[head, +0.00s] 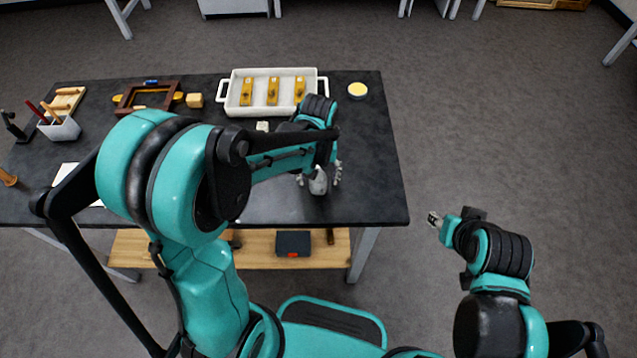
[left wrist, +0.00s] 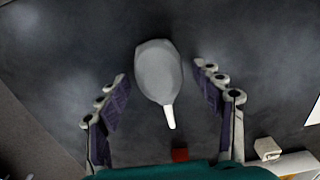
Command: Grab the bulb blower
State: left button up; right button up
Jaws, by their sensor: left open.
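The bulb blower (left wrist: 157,72) is grey with a pale nozzle and lies on the dark tabletop. In the left wrist view it sits between the spread fingers of my left gripper (left wrist: 163,90), with its nozzle pointing toward the palm. The fingers stand apart from it on both sides. In the head view the blower (head: 318,184) shows between the fingers of my left gripper (head: 320,180), which is open. My right gripper (head: 433,219) is off the table's right side, away from the blower; its finger gap is too small to judge.
A white tray (head: 228,98) with several yellow-brown pieces stands at the back of the dark table (head: 385,150). A round yellow-topped tin (head: 357,90) is right of it. A wooden frame (head: 150,97) and a tool holder (head: 62,130) are at left. The table's right end is clear.

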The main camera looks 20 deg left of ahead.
pick_arm(q)
jog(key=shift+r, duration=0.1)
jog(key=c, duration=1.4)
jog(key=shift+o, duration=0.2)
